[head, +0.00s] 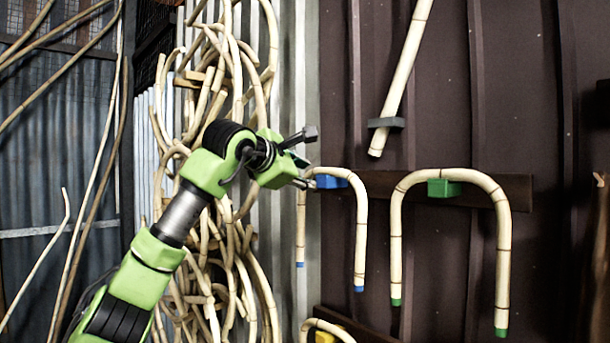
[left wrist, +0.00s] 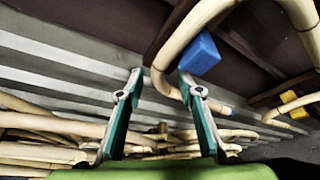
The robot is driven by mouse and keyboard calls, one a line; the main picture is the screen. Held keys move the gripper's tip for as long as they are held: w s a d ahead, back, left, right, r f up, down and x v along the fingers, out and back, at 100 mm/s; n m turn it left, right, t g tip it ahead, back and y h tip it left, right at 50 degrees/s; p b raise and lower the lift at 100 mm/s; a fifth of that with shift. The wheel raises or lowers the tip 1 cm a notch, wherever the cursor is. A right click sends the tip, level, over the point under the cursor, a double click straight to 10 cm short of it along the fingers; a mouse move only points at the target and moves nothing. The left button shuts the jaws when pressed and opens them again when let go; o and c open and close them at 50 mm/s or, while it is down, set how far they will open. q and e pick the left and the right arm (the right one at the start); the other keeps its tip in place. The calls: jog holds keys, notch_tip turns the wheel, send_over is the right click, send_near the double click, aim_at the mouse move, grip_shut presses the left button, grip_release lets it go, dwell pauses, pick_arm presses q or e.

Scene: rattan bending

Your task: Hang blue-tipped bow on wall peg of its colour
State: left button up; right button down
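The blue-tipped bow (head: 361,235) is an upside-down U of pale rattan with blue ends. Its arch passes over the blue peg (head: 331,182) and both legs point down. My left gripper (head: 311,158) is beside the bow's upper left bend, its fingers spread apart. In the left wrist view, the open fingers (left wrist: 161,77) have a gap between them, with part of the bow (left wrist: 164,90) showing beyond. The blue peg (left wrist: 202,54) is just right of the bow there. I cannot tell whether a finger still touches the rattan. My right gripper is not in view.
A green-tipped bow (head: 504,255) hangs over a green peg (head: 444,189) to the right. Another bow (head: 310,324) arches over a yellow peg (head: 334,336) below. A straight cane (head: 403,72) hangs above in a dark holder (head: 386,122). Tangled rattan (head: 215,240) hangs behind my arm.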

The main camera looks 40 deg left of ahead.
pick_arm(q)
jog(key=v, duration=1.2)
jog(key=s, duration=0.9)
jog(key=shift+a, duration=0.35)
jog(key=shift+f, duration=0.1)
dwell(0.7)
